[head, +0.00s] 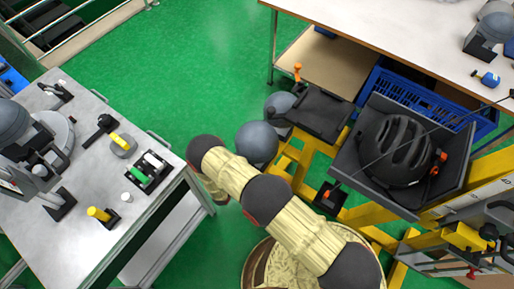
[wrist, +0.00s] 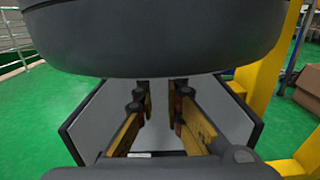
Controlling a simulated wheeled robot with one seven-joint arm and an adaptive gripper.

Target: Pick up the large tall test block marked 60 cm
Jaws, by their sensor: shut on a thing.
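In the wrist view the yellow fingers of my gripper (wrist: 161,95), with black joints, are close to parallel. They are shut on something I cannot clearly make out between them. A pale grey, dark-edged shape (wrist: 226,105) spreads on both sides of the fingers. I cannot tell whether it is the test block, and no 60 cm mark is readable. In the head view my cream arm with dark joints runs from the lower right towards the middle, and my fingertips are hidden.
A grey bench (head: 75,205) with tools stands at left. A yellow frame (head: 372,213) and a dark tray (head: 345,168) holding a black helmet (head: 395,150) are at right. A white table (head: 400,35) and blue crate (head: 425,95) lie behind. Green floor (head: 200,60) is open at upper left.

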